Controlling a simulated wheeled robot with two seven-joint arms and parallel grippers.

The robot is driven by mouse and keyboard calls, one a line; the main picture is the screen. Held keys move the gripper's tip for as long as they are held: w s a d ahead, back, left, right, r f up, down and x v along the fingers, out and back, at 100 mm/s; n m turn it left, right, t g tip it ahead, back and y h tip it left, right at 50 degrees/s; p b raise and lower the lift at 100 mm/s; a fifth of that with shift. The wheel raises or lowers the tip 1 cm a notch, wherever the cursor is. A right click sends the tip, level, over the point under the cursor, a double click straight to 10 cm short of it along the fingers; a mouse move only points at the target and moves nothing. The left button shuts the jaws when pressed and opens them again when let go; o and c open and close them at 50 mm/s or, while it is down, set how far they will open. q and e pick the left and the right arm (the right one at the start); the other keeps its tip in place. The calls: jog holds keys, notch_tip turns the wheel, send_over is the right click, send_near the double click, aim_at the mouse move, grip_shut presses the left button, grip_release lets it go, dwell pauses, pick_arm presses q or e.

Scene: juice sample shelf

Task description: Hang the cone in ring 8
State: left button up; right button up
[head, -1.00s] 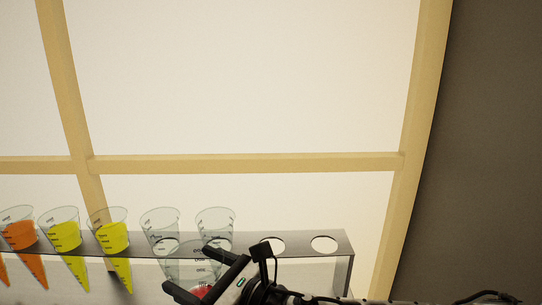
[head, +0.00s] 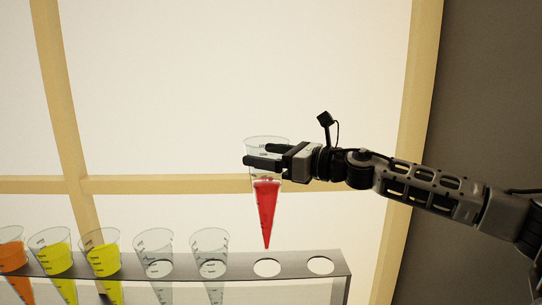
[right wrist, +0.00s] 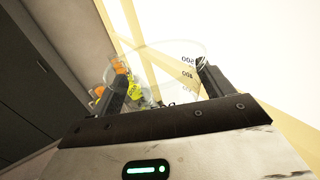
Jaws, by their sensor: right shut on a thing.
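My right gripper (head: 258,155) is shut on a clear cone with red juice (head: 266,205), near its rim. The cone hangs upright with its tip down. In the head view its tip appears just above the left one of two empty rings (head: 267,267) in the shelf; the other empty ring (head: 320,265) is at the shelf's right end. No ring number can be read. In the right wrist view the cone's clear rim (right wrist: 170,52) shows between the two fingers (right wrist: 165,88). My left gripper is not in view.
A bright window with a tan frame (head: 240,184) stands behind.

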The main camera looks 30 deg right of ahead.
pick_arm(q)
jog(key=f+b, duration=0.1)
jog(key=b, duration=0.1)
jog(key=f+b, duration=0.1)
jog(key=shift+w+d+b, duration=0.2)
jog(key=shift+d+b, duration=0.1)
jog(key=shift+b, duration=0.1)
dwell(0.5)
